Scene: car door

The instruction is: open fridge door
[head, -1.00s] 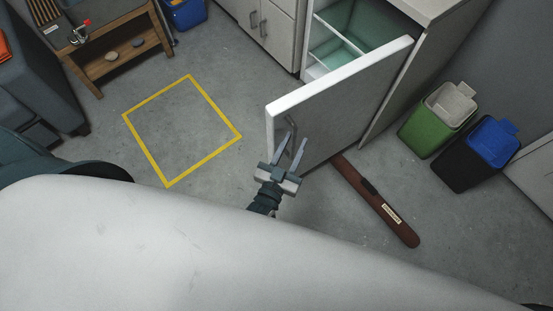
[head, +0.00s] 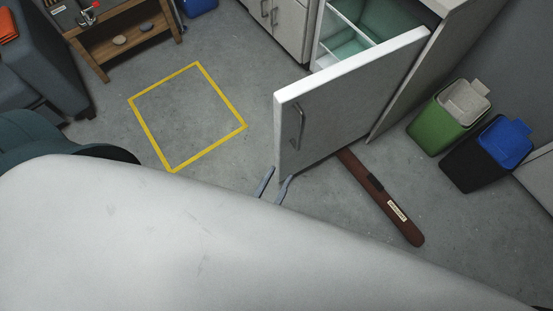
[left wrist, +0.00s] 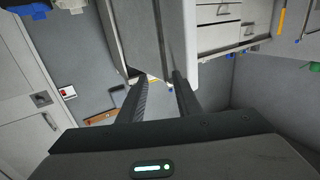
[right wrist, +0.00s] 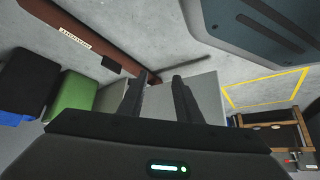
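The fridge (head: 412,85) stands at the top right of the head view, its door (head: 345,100) swung wide open. Pale green shelves (head: 352,45) show inside. The upright grey handle (head: 300,125) is on the door's outer face near its free edge. My left gripper (head: 275,184) is open and empty just below the door's lower free corner, apart from the handle; a white body hides most of it. In the left wrist view its fingers (left wrist: 158,90) are spread, with pale panels beyond. My right gripper (right wrist: 160,92) is open and empty; it is hidden in the head view.
A brown labelled bar (head: 385,200) lies on the floor below the door. A green bin (head: 440,120) and a blue-lidded black bin (head: 485,155) stand right of the fridge. A yellow floor square (head: 238,110) and clear floor lie left of the door.

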